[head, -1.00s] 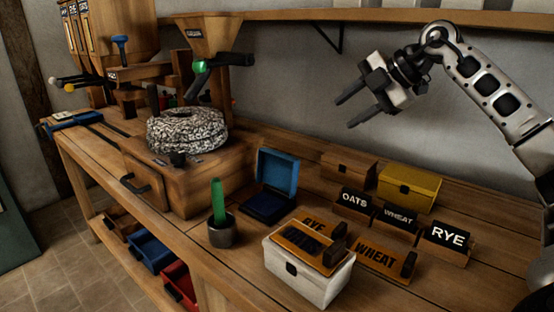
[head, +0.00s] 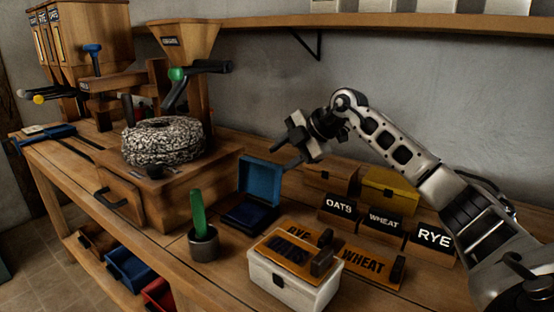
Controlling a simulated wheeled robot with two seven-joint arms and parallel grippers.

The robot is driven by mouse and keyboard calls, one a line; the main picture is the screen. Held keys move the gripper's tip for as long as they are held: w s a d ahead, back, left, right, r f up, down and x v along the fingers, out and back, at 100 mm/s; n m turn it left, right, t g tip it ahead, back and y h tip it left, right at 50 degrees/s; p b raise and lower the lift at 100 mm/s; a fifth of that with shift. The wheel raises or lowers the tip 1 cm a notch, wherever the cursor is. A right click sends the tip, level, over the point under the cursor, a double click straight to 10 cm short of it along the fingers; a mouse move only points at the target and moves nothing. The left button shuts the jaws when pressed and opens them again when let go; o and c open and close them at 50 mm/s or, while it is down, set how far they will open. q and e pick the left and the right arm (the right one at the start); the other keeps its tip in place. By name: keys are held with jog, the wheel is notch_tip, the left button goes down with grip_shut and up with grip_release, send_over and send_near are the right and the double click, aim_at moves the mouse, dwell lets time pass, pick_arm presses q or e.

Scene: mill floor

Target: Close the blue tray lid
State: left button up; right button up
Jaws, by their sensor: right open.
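The blue tray (head: 248,217) sits on the bench right of the millstone housing. Its blue lid (head: 261,181) stands open, upright at the tray's back edge, with its inside facing me. My right gripper (head: 283,158) is open and empty, just above and to the right of the raised lid. Its fingers point left and down towards the lid's upper right corner; I cannot tell whether they touch it. My left gripper does not show.
A green-handled brush in a dark pot (head: 203,243) and a white box (head: 293,278) stand in front. A wooden box (head: 331,178), a yellow box (head: 390,191) and grain signs (head: 386,222) stand to the right. The millstone (head: 164,141) is at left.

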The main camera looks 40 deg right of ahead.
aim_at(263, 179)
jog(key=shift+x, duration=1.25)
grip_shut()
jog(key=shift+a, duration=0.1)
